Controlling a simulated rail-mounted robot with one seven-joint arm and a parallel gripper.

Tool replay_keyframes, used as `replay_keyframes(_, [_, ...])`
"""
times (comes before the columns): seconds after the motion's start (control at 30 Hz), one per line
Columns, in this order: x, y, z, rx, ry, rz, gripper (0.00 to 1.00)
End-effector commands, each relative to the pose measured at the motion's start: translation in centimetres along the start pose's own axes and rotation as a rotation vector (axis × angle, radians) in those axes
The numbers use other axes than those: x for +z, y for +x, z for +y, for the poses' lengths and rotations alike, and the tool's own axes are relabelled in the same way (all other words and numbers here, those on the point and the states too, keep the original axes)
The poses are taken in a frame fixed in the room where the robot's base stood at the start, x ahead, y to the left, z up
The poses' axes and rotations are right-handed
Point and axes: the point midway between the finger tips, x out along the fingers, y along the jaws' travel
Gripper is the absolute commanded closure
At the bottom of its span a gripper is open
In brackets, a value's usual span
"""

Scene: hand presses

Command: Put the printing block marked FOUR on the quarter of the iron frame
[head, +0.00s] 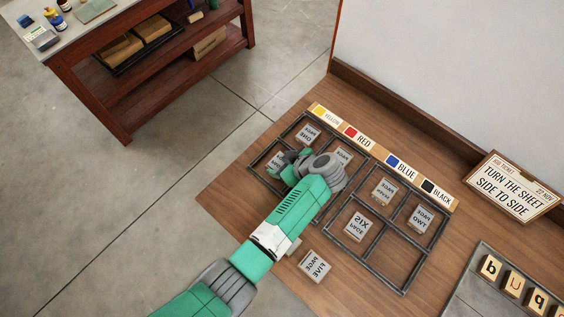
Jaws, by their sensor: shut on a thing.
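My gripper (282,162) is at the left iron frame (256,177), over its lower-left quarter. It is shut on a printing block (275,159), whose lettering is mostly hidden by my fingers. I cannot tell if this block touches the table. Another block (308,134) lies in the upper-left quarter and one (343,157) in the upper-right. My arm hides most of the lower-right quarter. No block shows a readable FOUR.
The right iron frame (374,273) holds a SIX block (357,226), a TWO block (421,217) and another block (384,190); its lower-right quarter is empty. A FIVE block (315,265) lies outside, near the front edge. A colour strip (378,154) lies behind; a card (513,186) stands right.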

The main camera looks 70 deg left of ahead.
Motion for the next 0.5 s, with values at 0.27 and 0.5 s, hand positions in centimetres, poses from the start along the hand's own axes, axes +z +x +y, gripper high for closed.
replay_keyframes(0.27, [0.02,-0.01,-0.04,-0.001,0.0,0.0,0.15])
replay_keyframes(0.5, [-0.05,-0.81,0.0,0.0,0.001,0.0,0.15])
